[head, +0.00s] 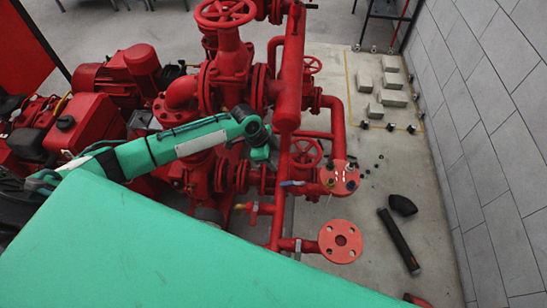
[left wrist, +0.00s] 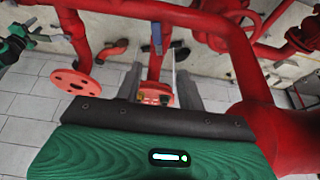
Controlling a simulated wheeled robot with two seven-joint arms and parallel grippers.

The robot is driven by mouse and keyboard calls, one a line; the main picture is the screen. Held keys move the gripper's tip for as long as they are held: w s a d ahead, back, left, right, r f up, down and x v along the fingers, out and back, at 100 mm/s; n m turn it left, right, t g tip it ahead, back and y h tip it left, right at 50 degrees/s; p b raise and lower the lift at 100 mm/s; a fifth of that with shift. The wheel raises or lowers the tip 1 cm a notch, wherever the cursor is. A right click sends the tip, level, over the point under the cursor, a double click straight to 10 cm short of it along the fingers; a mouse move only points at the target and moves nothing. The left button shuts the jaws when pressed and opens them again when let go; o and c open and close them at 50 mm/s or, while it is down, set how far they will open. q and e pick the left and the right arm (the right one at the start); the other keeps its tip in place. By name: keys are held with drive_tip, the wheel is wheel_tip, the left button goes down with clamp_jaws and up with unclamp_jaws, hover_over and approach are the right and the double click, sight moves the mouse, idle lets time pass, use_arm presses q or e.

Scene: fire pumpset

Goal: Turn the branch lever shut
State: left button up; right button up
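A small blue-grey lever (head: 292,183) sits on the red branch pipe just left of the bolted red flange (head: 340,178). In the left wrist view a blue lever (left wrist: 157,38) stands out from a red pipe, beyond the fingertips. My left gripper (head: 272,158) hangs above the pipework, a little up and left of the lever in the head view. In the left wrist view its two grey fingers (left wrist: 159,82) are apart with nothing gripped; the bolted flange (left wrist: 155,93) shows behind them. Green and dark parts at that view's left edge look like my right arm; its fingers are unclear.
A second branch ends in a bare red flange (head: 340,241), with another grey lever (head: 298,250) beside it. A thick red vertical pipe (head: 291,75) and a handwheel (head: 305,152) stand close to my left gripper. A black pipe (head: 399,240) lies on the floor at right.

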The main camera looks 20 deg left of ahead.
use_arm(q)
drive_tip(key=shift+v, duration=1.75)
drive_tip(key=shift+s, duration=0.1)
drive_tip(key=b+v, duration=0.5)
drive_tip(key=v, duration=0.9)
